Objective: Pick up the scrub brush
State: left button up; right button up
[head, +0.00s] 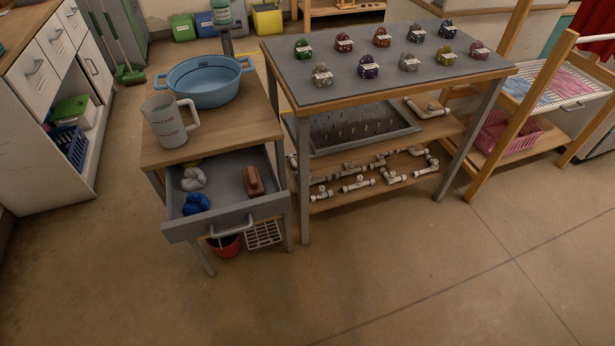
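A reddish-brown block with a raised top, which looks like the scrub brush (254,181), lies in the right part of an open grey drawer (222,218). The drawer sticks out from under a small wooden-topped table (222,127). The brush's bristles cannot be made out. A whitish crumpled thing (193,179) and a blue thing (196,204) lie in the left part of the drawer, apart from the brush. Neither of my grippers is in view.
A blue basin (204,82) and a measuring jug (170,122) stand on the small table. A grey-topped table (390,75) with several small items stands to the right, pipes on its lower shelf. A red bucket (224,245) is under the drawer. The front floor is clear.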

aim_at(255, 188)
jog(key=z, duration=0.75)
jog(key=i, duration=1.05)
jog(key=u, duration=2.5)
